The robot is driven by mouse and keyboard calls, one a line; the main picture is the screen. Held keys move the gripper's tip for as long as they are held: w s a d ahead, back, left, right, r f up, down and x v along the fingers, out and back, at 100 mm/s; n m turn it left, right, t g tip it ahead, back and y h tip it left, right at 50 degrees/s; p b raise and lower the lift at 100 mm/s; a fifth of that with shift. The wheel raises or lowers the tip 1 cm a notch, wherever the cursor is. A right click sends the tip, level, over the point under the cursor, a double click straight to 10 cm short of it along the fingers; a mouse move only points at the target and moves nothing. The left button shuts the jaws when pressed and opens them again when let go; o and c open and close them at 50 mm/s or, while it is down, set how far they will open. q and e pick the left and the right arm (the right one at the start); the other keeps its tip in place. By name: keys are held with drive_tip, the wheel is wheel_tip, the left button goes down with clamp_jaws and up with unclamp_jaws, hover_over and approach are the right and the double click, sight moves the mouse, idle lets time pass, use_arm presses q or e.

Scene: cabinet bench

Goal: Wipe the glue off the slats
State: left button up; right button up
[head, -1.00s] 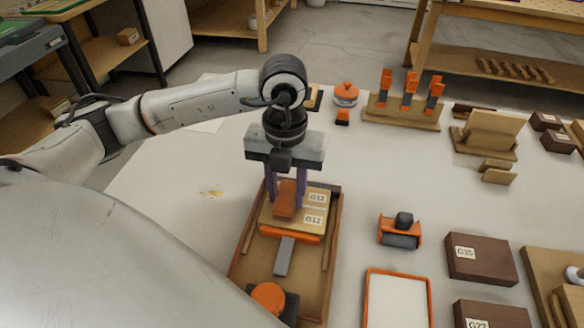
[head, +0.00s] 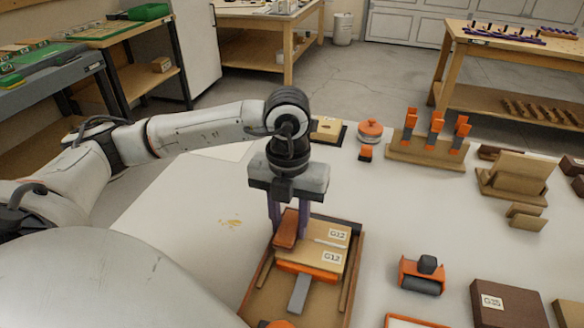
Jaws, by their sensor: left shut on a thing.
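Two tan slats with G12 labels, a rear one (head: 337,234) and a front one (head: 331,258), lie side by side in a brown wooden tray (head: 357,262). A thin pale streak, perhaps glue, shows along the line between them. My left gripper (head: 289,222) points down over the left end of the slats. It is shut on a reddish-brown block (head: 286,230). The block is at the slats' left end; whether it touches them I cannot tell. My right gripper is out of view.
An orange bar (head: 307,272) and a grey strip (head: 300,293) lie in front of the slats. An orange roller tool (head: 422,274) stands right of the tray. A clamp rack (head: 427,150) stands behind. The table's left side is mostly clear.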

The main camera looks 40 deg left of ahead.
sight(341, 247)
use_arm(q)
drive_tip(key=shift+w+d, duration=0.45)
drive_tip(key=shift+d, duration=0.45)
drive_tip(key=shift+w+d, duration=0.45)
drive_tip(key=shift+d, duration=0.55)
drive_tip(key=shift+w+d, duration=0.1)
drive_tip(key=shift+w+d, duration=0.4)
drive_tip(key=shift+d, duration=0.45)
drive_tip(key=shift+w+d+p, duration=0.15)
drive_tip(key=shift+w+d, duration=0.1)
drive_tip(key=shift+d, duration=0.25)
drive_tip(key=shift+w+d+p, duration=0.15)
drive_tip(key=shift+w+d, duration=0.05)
drive_tip(key=shift+d, duration=0.3)
drive_tip(key=shift+d, duration=0.1)
drive_tip(key=shift+w+d, duration=0.45)
drive_tip(key=shift+d, duration=0.3)
